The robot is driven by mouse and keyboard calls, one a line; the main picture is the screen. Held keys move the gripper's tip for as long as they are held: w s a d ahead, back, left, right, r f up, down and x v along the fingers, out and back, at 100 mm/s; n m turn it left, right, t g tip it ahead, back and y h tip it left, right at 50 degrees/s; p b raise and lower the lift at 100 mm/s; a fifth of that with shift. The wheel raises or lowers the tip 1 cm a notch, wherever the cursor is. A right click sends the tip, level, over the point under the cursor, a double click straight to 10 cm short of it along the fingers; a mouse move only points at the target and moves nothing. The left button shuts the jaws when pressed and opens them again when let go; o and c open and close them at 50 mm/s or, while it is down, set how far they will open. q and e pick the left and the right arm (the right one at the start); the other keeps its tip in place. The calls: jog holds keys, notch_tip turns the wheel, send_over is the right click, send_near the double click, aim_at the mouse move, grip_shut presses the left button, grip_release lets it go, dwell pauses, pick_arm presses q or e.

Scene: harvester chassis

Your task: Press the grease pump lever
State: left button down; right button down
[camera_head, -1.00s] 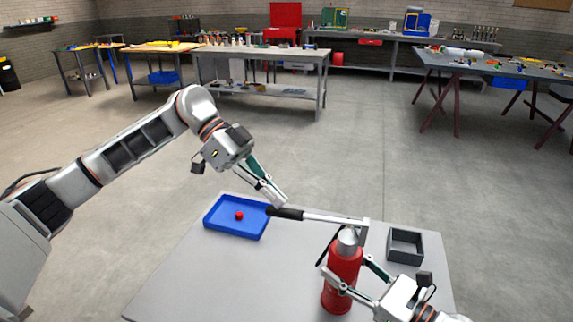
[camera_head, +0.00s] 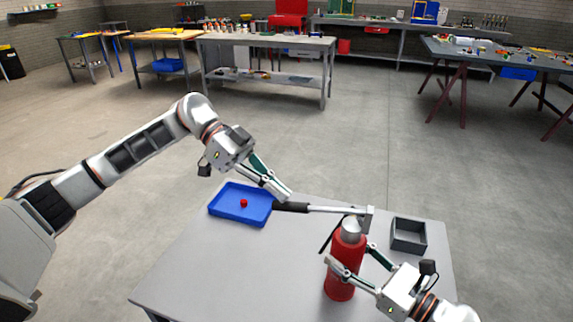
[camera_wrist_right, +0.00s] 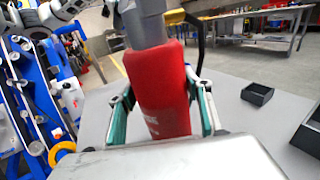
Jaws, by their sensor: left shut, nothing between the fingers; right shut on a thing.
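The red grease pump (camera_head: 345,265) stands upright on the grey table. Its lever (camera_head: 325,209) reaches out to the left from the pump head and ends in a black grip (camera_head: 291,207). My left gripper (camera_head: 286,194) is shut and empty, with its tips just above the black grip; whether they touch it I cannot tell. My right gripper (camera_head: 347,262) is shut on the pump's red body, one finger on each side. In the right wrist view the red body (camera_wrist_right: 158,90) stands between both fingers, with the grey head above it.
A blue tray (camera_head: 225,213) with a small red ball (camera_head: 243,203) lies at the table's back left. A dark grey open box (camera_head: 408,248) sits to the right of the pump. The front left of the grey table (camera_head: 215,275) is clear.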

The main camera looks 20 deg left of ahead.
pick_arm(q)
jog(key=w+a+r, duration=0.2)
jog(key=a+r, duration=0.7)
jog(key=shift+w, duration=0.15)
jog(key=shift+r, duration=0.2)
dwell(0.3)
jog(key=s+d+r+m+t, duration=0.2)
jog(key=s+d+r, duration=0.2)
jog(key=r, duration=0.5)
jog(key=shift+s+m+t, duration=0.3)
jog(key=shift+s, duration=0.05)
jog(key=w+d+f, duration=0.1)
jog(key=d+f, duration=0.6)
jog(key=f, duration=0.2)
